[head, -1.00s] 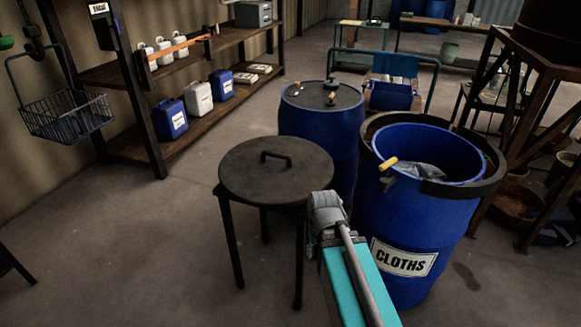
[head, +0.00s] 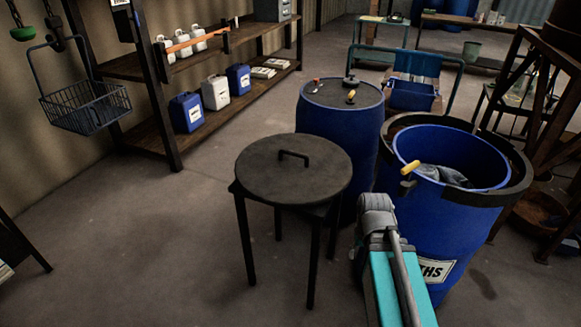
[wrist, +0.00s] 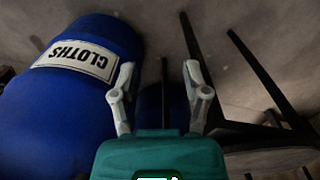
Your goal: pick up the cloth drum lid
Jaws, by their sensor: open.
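The drum lid (head: 300,172) is a dark round disc with a bar handle (head: 293,156) on top, lying flat on a small black stand (head: 313,245). The blue cloth drum (head: 408,245) stands open to its right, with grey cloth (head: 443,175) inside. Its label shows in full in the wrist view (wrist: 76,60). My gripper (wrist: 157,68) is open and empty there, its fingers between the drum and the stand's legs (wrist: 262,70). In the head view my teal arm stands in front of the drum, right of the lid, and hides the fingers. The lid's top is not visible in the wrist view.
A closed blue drum (head: 340,130) stands just behind the lid. A shelf (head: 165,132) with jugs runs along the left wall, and a wire basket (head: 85,107) hangs before it. A blue trolley (head: 408,95) is behind the drums. The floor left of the stand is clear.

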